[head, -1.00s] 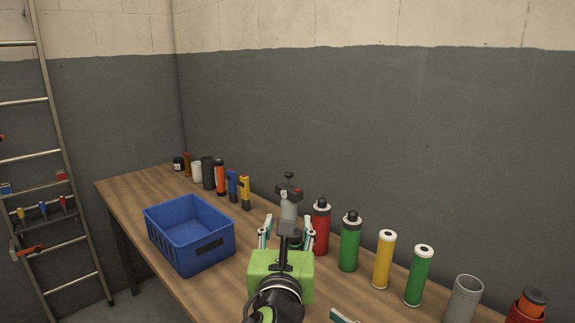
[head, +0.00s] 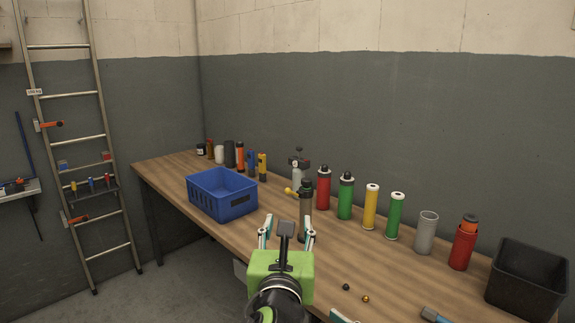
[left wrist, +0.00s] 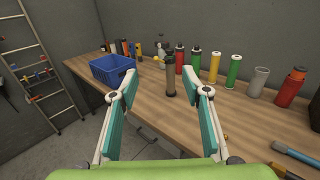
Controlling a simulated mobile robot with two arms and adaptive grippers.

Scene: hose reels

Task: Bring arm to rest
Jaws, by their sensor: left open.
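My left gripper (head: 287,232) is open and empty. It hangs over the near edge of the wooden workbench (head: 165,175), and its two teal-padded fingers also show spread apart in the left wrist view (left wrist: 160,95). A dark grey cylinder (head: 306,198) stands upright on the bench beyond the fingers; in the left wrist view it appears between the fingertips but apart from them (left wrist: 170,78).
A blue crate (head: 222,205) stands on the bench at left. Several bottles and tubes, including a red bottle (head: 323,188), line the back. A black bin (head: 525,283) is at the right end. A ladder (head: 85,140) leans on the left wall. Small balls lie near the front.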

